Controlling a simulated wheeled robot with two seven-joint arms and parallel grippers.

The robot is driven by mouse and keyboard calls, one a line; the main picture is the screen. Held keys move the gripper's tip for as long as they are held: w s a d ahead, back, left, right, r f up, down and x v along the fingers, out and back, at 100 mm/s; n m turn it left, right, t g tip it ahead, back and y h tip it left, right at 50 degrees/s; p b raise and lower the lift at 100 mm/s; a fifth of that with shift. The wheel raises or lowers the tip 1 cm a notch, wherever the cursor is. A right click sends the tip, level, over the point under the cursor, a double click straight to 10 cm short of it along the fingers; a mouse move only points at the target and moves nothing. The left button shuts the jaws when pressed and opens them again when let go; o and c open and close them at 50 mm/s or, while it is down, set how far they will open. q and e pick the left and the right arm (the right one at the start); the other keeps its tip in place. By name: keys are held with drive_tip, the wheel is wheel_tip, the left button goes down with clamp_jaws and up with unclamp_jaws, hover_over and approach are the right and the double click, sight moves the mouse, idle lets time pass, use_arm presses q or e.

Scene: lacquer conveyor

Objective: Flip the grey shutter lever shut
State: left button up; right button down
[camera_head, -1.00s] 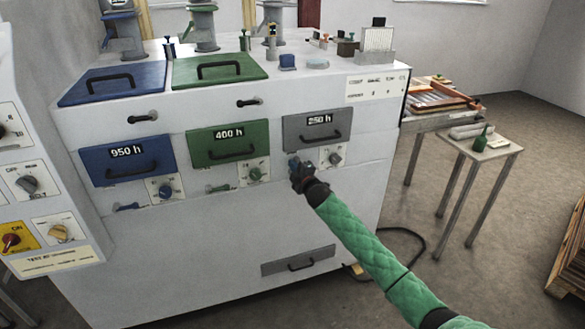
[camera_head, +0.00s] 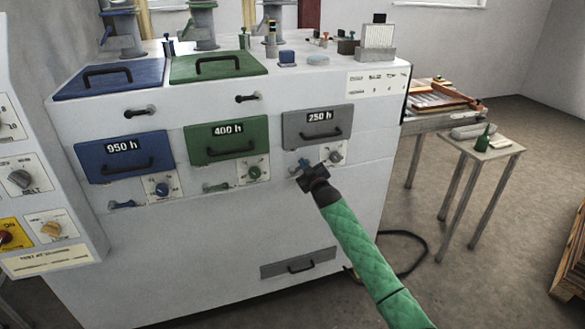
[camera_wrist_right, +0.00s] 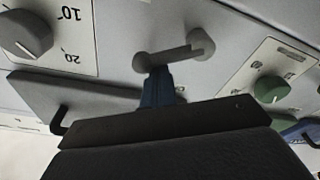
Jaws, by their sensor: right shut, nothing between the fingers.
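The grey shutter lever (camera_head: 294,170) is on the white machine front, below the grey 250 h panel (camera_head: 317,125) and left of its dial. In the right wrist view the lever (camera_wrist_right: 180,52) is a short grey bar with rounded ends, lying nearly level in that picture. My right gripper (camera_head: 304,165) is shut and empty, with its blue fingertips just at the lever. In the right wrist view the fingertips (camera_wrist_right: 158,84) seem close to the bar's left part; I cannot tell if they touch. My left gripper is not in view.
The grey 250 h dial (camera_head: 334,155) is close to the right of my gripper. The green 400 h panel (camera_head: 227,141) and blue 950 h panel (camera_head: 124,157) lie to the left, with their own levers and dials. A small side table (camera_head: 482,147) stands right of the machine.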

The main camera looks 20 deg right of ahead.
use_arm(q)
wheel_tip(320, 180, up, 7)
drive_tip(key=b, duration=0.1)
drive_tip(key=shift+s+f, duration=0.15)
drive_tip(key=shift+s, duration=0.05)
use_arm(e)
drive_tip(key=shift+d+f+m+h, duration=0.3)
drive_tip(key=shift+f+m, duration=0.15)
drive_tip(key=shift+m, duration=0.75)
drive_tip(key=shift+d+f+m+h, duration=0.15)
drive_tip(key=shift+d+f+m, duration=0.2)
drive_tip(key=shift+m, duration=0.85)
drive_tip(key=shift+d+f+m+h, duration=0.25)
drive_tip(key=shift+f+m, duration=0.25)
drive_tip(key=shift+m, duration=0.7)
